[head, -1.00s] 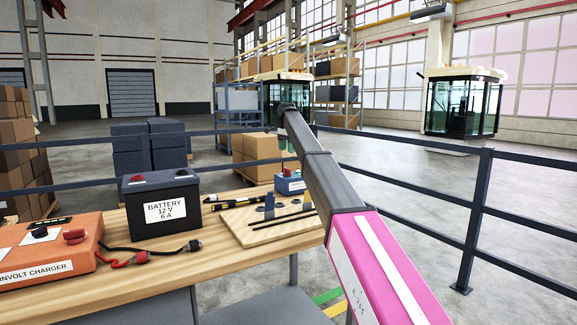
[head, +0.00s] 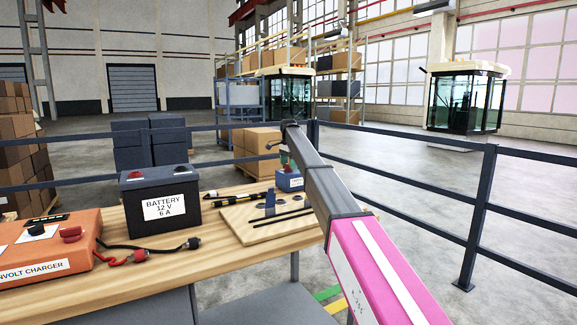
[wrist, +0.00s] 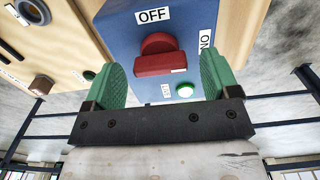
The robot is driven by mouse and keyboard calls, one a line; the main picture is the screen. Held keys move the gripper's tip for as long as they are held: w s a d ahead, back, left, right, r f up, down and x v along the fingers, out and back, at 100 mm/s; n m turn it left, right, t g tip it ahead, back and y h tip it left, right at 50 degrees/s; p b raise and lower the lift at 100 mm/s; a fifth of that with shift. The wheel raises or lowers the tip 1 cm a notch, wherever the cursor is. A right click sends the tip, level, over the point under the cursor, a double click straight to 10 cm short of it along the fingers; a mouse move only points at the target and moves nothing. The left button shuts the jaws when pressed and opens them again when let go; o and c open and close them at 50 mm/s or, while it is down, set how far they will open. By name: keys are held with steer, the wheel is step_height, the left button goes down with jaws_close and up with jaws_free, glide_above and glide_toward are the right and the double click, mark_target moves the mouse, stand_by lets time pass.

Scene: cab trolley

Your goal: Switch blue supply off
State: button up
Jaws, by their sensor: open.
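The blue supply (head: 289,183) is a small blue box at the table's far right end, partly hidden by my arm in the head view. In the wrist view, the blue supply (wrist: 125,28) fills the middle, with a red knob (wrist: 157,58), an OFF label (wrist: 153,15), an ON label (wrist: 205,38) and a bright green lamp (wrist: 185,90). My gripper (wrist: 160,80) is open, its green fingers on either side of the knob with gaps showing. I cannot tell the knob's exact setting. In the head view my gripper (head: 284,160) is just over the box.
A wooden board (head: 240,222) with posts and dark rods lies beside the supply. A black battery (head: 160,208), an orange charger (head: 50,250) and cables stand to the left on the wooden table (head: 190,270). Dark railings (head: 485,200) run behind and right.

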steer(key=shift+f, duration=0.35)
steer(key=c, duration=0.9)
